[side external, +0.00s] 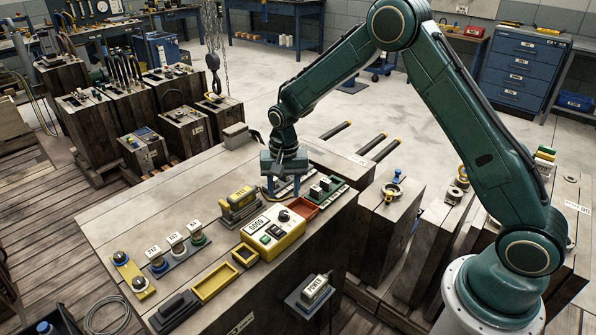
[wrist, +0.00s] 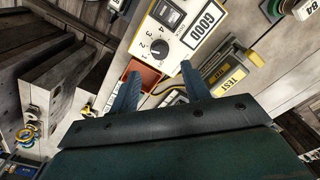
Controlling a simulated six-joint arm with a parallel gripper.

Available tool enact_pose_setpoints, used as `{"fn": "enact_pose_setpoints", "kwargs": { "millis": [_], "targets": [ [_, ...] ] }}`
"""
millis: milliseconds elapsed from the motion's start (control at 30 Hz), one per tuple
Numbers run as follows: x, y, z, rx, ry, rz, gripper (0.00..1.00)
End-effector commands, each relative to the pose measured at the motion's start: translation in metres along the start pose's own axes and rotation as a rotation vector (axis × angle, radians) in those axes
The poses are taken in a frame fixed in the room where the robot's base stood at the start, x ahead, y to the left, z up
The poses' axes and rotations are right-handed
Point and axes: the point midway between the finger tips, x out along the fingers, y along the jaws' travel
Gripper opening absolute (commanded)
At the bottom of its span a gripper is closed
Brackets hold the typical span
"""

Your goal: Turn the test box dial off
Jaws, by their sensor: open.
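The test box (side external: 270,240) is a cream and yellow case marked GOOD on the wooden bench top. Its dark round dial (side external: 284,215) sits at the box's far right end. In the wrist view the dial (wrist: 160,48) has the numbers 1 to 4 around part of it; its pointer setting is too small to tell. My gripper (side external: 283,194) is open and empty, pointing down close behind and above the dial, apart from it. In the wrist view my gripper (wrist: 160,71) has its blue fingers spread, with the dial just beyond the gap between them.
A yellow TEST unit (side external: 238,205) stands left of the box. A red tray (side external: 304,212) lies right of the dial, with a green switch strip (side external: 328,192) beyond. A yellow tray (side external: 215,282) lies in front. Free bench surface lies at the far left.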

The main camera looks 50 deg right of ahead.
Motion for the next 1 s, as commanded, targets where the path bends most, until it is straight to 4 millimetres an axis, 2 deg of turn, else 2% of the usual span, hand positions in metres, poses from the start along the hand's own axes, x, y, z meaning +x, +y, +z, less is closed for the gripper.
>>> {"fn": "enact_pose_setpoints", "kwargs": {
  "millis": [200,400,600,900,1000],
  "targets": [
    [0.034,0.0,0.001,0.0,-0.002,0.002,0.47],
    [0.056,0.0,0.0,0.0,-0.001,0.001,0.47],
    [0.066,0.0,0.0,0.0,0.0,0.0,0.47],
    [0.067,0.0,0.0,0.0,0.001,-0.001,0.47],
    [0.067,0.0,0.0,0.0,0.001,-0.001,0.29]
  ]
}}
